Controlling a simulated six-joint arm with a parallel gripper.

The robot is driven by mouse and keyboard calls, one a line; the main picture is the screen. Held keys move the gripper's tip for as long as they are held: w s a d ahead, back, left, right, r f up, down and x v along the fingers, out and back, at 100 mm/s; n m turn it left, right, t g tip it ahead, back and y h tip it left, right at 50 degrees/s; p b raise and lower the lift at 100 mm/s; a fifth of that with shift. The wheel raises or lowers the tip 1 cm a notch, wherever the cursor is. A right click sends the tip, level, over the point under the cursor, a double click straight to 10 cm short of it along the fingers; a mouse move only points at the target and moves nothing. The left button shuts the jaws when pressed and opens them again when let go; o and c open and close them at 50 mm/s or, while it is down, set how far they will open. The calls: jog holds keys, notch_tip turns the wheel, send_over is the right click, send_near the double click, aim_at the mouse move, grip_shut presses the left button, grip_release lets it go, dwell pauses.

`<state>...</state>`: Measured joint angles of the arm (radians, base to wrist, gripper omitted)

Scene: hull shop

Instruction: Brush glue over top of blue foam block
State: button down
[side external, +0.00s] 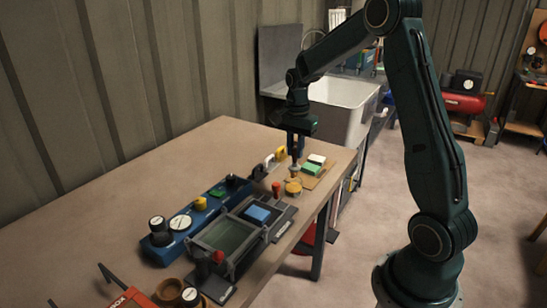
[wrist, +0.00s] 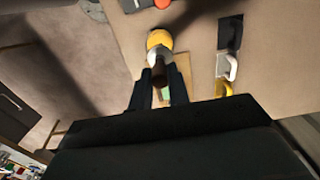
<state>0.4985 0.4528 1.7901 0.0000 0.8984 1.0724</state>
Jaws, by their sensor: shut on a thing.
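The blue foam block (side external: 257,214) lies on a dark flat plate beside a framed tray; I cannot make it out in the wrist view. My gripper (side external: 296,160) points down over the far right end of the bench, away from the block. In the wrist view my gripper (wrist: 160,84) is shut on a slim upright thing, which looks like the brush (wrist: 160,76), its handle between the fingers.
A red knob (side external: 276,188) stands between pot and foam block. A blue rack (side external: 186,222) runs along the left. The bench's left side (side external: 120,180) is bare.

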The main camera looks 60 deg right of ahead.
jog(key=shift+r, duration=1.2)
jog(key=shift+r, duration=0.25)
notch_tip(320, 180, up, 5)
jog(key=shift+f, duration=0.1)
jog(key=w+a, duration=0.4)
jog(key=a, duration=1.3)
jog(key=shift+w+f, duration=0.1)
jog(key=shift+f, duration=2.6)
jog(key=shift+f, duration=0.15)
jog(key=shift+f, duration=2)
